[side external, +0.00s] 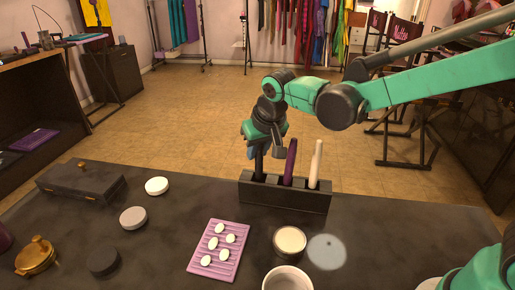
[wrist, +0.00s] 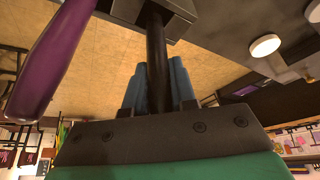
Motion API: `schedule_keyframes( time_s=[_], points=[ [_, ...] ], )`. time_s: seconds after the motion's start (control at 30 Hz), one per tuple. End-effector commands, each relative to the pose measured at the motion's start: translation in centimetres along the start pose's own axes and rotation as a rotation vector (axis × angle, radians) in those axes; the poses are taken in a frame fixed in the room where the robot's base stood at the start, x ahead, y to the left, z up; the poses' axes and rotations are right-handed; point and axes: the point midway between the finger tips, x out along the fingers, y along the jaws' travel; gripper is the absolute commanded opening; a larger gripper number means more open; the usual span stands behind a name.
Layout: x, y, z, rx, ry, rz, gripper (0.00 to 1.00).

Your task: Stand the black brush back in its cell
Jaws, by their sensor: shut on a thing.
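My gripper (side external: 254,152) is above the left end of a dark brush holder (side external: 290,199). In the wrist view its blue fingers (wrist: 158,85) are shut on the black brush (wrist: 155,42), one on each side of it. The black brush (side external: 259,166) looks upright, with its lower end at the holder's left cell. In the wrist view it meets the holder (wrist: 125,9); how deep it sits is hidden. A purple brush (side external: 290,162) stands in the middle cell and a cream brush (side external: 315,165) in the right cell, both leaning slightly.
A lilac tray (side external: 240,225) with several white pieces lies in front of the holder. Cream-filled pot (side external: 290,241) and white bowl (side external: 288,279) stand at front right. Loose discs (side external: 133,217), a dark case (side external: 80,186) and a brass pot (side external: 36,256) are left. The table's right is mostly clear.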

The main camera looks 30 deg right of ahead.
Motion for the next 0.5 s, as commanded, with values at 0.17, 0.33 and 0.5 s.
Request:
schedule_keyframes(
  time_s=[0.17, 0.33, 0.5],
  points=[
    [0.32, 0.00, 0.14, 0.000, 0.000, 0.000, 0.00],
    [0.47, 0.01, 0.21, 0.000, 0.000, 0.000, 0.41],
    [0.46, 0.01, 0.21, 0.000, 0.000, 0.000, 0.58]
  ],
)
